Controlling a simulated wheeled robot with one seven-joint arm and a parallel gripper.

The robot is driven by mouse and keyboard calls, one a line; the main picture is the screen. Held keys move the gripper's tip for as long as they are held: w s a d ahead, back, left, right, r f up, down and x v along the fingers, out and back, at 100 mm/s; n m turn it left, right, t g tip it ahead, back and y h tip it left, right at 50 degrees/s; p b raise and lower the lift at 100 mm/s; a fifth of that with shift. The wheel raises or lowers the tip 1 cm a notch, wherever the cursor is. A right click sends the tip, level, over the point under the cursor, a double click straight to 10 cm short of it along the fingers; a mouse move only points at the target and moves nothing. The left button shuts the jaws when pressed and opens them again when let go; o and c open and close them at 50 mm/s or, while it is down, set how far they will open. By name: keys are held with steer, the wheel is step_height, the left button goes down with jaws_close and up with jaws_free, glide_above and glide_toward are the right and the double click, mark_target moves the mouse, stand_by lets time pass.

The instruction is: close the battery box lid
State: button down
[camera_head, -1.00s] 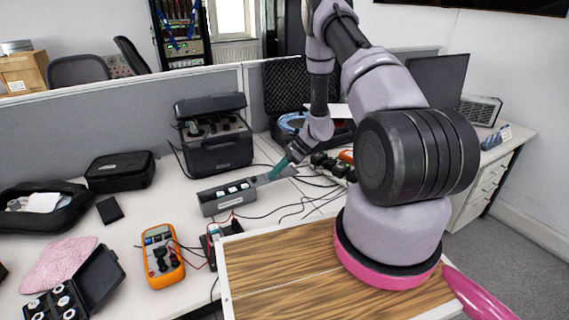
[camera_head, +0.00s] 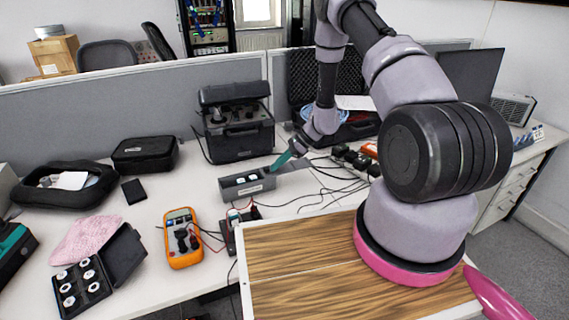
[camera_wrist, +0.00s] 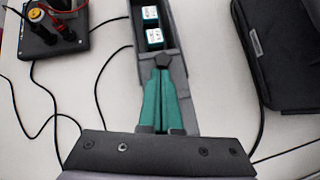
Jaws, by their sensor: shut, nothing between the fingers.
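The battery box (camera_head: 248,187) is a long grey box on the white table, with white-topped cells showing in its open top. It also shows in the wrist view (camera_wrist: 133,38), where two cells are seen. A flat grey piece that looks like its lid (camera_head: 293,165) extends from the box's right end; in the wrist view the lid (camera_wrist: 183,92) lies under my fingers. The box is not fully covered. My gripper (camera_head: 280,163) is shut and empty, its teal fingers pointing at the lid end of the box. In the wrist view the fingertips (camera_wrist: 162,67) overlap the lid near the cells; contact is unclear.
A black case (camera_head: 238,130) stands behind the box. An orange multimeter (camera_head: 182,238) and a small terminal device (camera_head: 240,222) with red leads are in front. Black cables run right of the box. A wood-topped surface (camera_head: 300,250) is nearest me.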

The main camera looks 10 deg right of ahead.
steer(key=s+a, duration=0.1)
steer(key=a, duration=0.4)
steer(key=s+a, duration=0.1)
steer(key=a, duration=0.4)
steer(key=s+a, duration=0.1)
steer(key=a, duration=0.4)
steer(key=shift+a, duration=0.35)
steer(key=shift+s, duration=0.1)
